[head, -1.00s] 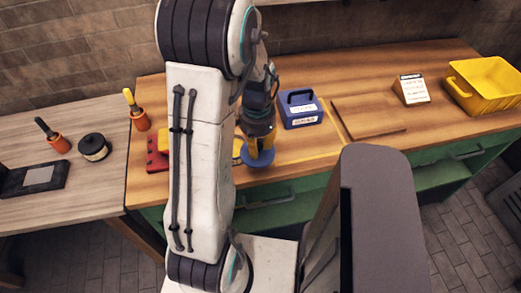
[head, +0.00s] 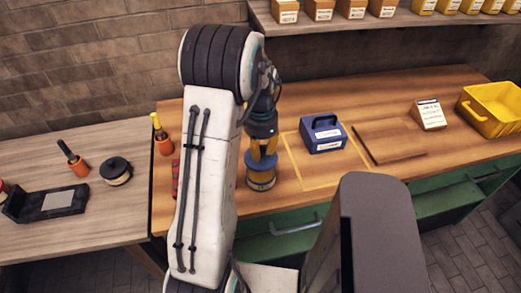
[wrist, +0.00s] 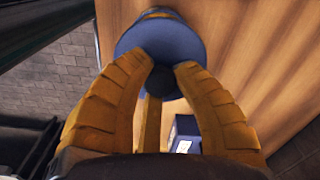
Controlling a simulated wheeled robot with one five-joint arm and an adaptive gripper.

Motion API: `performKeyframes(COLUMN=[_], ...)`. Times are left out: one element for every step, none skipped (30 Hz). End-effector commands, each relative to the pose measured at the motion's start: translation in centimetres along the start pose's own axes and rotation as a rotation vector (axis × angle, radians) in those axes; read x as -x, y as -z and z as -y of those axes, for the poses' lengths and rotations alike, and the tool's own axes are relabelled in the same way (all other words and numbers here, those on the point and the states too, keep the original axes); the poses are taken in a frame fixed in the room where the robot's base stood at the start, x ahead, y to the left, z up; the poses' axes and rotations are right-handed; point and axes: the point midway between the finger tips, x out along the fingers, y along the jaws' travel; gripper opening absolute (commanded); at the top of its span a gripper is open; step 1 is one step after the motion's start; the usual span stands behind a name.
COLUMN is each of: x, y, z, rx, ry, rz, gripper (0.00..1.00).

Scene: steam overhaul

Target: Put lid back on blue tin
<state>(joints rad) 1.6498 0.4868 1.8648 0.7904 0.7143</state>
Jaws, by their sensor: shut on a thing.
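My gripper (head: 262,160) is shut on the black knob (wrist: 158,82) of a round blue lid (wrist: 185,50). Its yellow fingers close on the knob from both sides in the wrist view. In the head view the gripper points down at the bench's front left part. The blue tin (head: 261,179), with a pale label band, shows directly under the fingers. A bit of its banded side shows past the lid's far edge in the wrist view (wrist: 160,13). The lid is at the tin's top; I cannot tell whether it is fully seated.
A blue box with a handle (head: 322,133) stands right of the tin, within a yellow outline on the wooden bench (head: 300,192). A board (head: 390,140), a small label stand (head: 428,114) and a yellow bin (head: 492,108) are farther right. A black-lidded tin (head: 116,170) sits on the left table.

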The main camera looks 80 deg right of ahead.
Motion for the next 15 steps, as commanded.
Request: performKeyframes(x=[-0.6, -0.8, -1.0, -1.2, -1.5, -1.8, -2.0, -2.3, -2.6, -2.9, -3.1, -3.5, -3.7, -4.0, -4.2], y=[0.0, 0.0, 0.0, 0.0, 0.0, 0.0, 0.0, 0.0, 0.0, 0.0, 0.0, 0.0, 0.0, 0.0, 0.0], z=[0.0, 0.0, 0.0, 0.0, 0.0, 0.0, 0.0, 0.0, 0.0, 0.0, 0.0, 0.0, 0.0, 0.0, 0.0], rx=[0.000, 0.000, 0.000, 0.000, 0.000, 0.001, 0.001, 0.001, 0.001, 0.001, 0.001, 0.001, 0.001, 0.001, 0.001], ry=[0.000, 0.000, 0.000, 0.000, 0.000, -0.001, -0.001, -0.001, -0.001, -0.001, -0.001, -0.001, -0.001, -0.001, -0.001], rz=[0.000, 0.000, 0.000, 0.000, 0.001, 0.001, 0.001, 0.001, 0.001, 0.001, 0.001, 0.001, 0.001, 0.001, 0.001], gripper=[0.00, 0.00, 0.00, 0.00, 0.00, 0.00, 0.00, 0.00, 0.00, 0.00, 0.00, 0.00, 0.00, 0.00, 0.00])
